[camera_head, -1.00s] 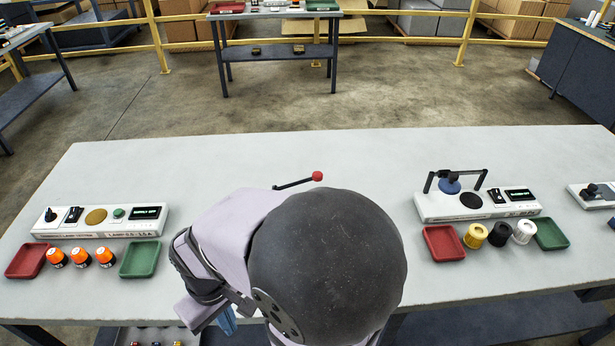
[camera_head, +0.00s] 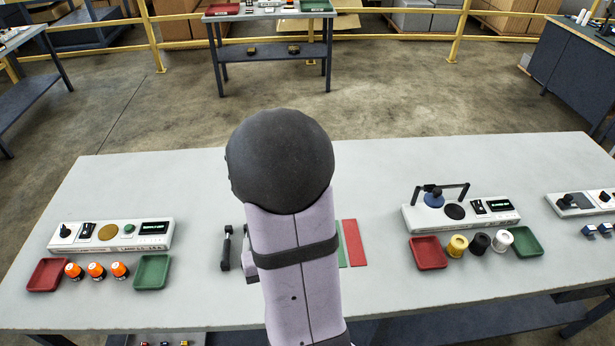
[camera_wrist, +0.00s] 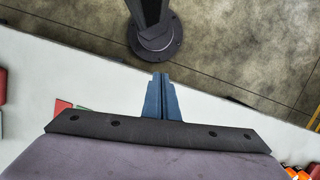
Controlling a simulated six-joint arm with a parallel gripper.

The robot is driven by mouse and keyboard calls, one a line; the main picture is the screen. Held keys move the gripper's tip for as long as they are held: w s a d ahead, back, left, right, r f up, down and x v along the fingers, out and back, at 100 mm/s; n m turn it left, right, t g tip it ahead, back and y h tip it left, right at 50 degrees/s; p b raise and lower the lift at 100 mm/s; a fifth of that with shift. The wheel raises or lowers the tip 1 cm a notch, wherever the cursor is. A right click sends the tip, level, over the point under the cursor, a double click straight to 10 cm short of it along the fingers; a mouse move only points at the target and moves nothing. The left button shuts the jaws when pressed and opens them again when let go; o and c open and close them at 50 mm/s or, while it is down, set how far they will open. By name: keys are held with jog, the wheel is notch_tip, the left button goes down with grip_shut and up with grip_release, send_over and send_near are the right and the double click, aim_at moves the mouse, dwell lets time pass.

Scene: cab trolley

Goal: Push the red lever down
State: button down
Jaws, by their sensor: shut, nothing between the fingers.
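The red lever does not show in either view now. In the head view my raised arm covers the middle of the table, where the lever's red knob showed earlier. My gripper (camera_wrist: 160,97) shows in the wrist view as two blue fingers, shut together with nothing between them, over the table near its front edge. In the head view my gripper is hidden behind my arm. A flat green strip (camera_head: 342,243) and a flat red strip (camera_head: 354,243) lie on the table just right of my arm.
A dark bar-shaped part (camera_head: 226,248) shows left of my arm; I cannot tell what it is. A left panel (camera_head: 110,236) stands behind trays and orange-capped items (camera_head: 96,271). A right panel (camera_head: 461,213) stands behind trays and spools (camera_head: 479,244). The table's back middle is clear.

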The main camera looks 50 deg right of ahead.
jog(key=w+d+r+m+t+p, duration=0.2)
jog(key=w+d+m+p, duration=0.15)
jog(key=d+m, duration=0.4)
jog(key=w+d+r+m+t+p, duration=0.1)
jog(key=w+d+m+t+p, duration=0.2)
jog(key=d, duration=0.8)
jog(key=w+d+r+m+t, duration=0.1)
jog(key=w+d+r+m, duration=0.3)
jog(key=w+m, duration=0.3)
jog(key=w+d+r+m+t, duration=0.2)
jog(key=w+d+r+m, duration=0.2)
jog(key=m, duration=1.2)
jog(key=w+d, duration=0.1)
jog(key=w, duration=0.2)
jog(key=shift+d+h, duration=0.15)
jog(key=shift+h, duration=0.25)
jog(key=shift+f, duration=0.15)
